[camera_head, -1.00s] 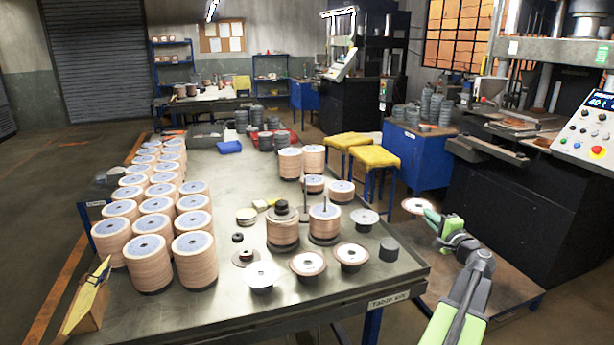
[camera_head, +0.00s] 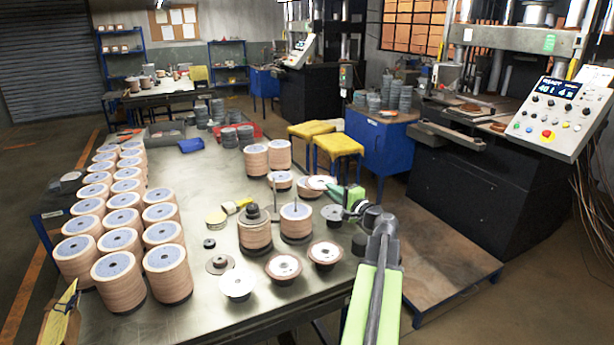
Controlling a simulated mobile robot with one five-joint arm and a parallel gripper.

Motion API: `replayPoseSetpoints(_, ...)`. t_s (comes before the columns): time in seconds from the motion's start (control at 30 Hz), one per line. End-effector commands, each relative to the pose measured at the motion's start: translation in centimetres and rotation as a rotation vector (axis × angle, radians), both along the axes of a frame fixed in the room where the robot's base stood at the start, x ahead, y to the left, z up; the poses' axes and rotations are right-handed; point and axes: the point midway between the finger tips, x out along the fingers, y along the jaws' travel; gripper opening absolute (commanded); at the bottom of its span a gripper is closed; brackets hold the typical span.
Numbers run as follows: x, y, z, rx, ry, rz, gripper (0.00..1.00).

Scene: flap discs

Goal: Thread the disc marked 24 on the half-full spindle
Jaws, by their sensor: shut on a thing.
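My gripper (camera_head: 338,190) is shut on a pale disc with a tan rim (camera_head: 320,182), held roughly flat over the table's right part, in front of a short stack in the picture. Its number is too small to read. A stack of tan discs on a spindle (camera_head: 296,226) stands nearer, to the left of my gripper, with its thin rod showing above the top disc. The disc is apart from that rod. Beside it on the left is a similar stack with a dark cap (camera_head: 255,236).
Loose discs lie at the front: a white one (camera_head: 237,284), two red-rimmed ones (camera_head: 283,267) and (camera_head: 325,252), and a grey one (camera_head: 331,212). Tall stacks (camera_head: 115,258) fill the left side of the table (camera_head: 210,313). Yellow stools (camera_head: 339,145) stand behind my arm.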

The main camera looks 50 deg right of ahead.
Motion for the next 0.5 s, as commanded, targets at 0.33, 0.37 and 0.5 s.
replayPoseSetpoints(0.33, 5.8, 6.4, 2.5, 0.000, -0.001, 0.104, 0.00)
replayPoseSetpoints(0.37, 5.8, 6.4, 2.5, 0.000, -0.001, 0.104, 0.00)
replayPoseSetpoints(0.5, 5.8, 6.3, 2.1, 0.000, -0.001, 0.103, 0.00)
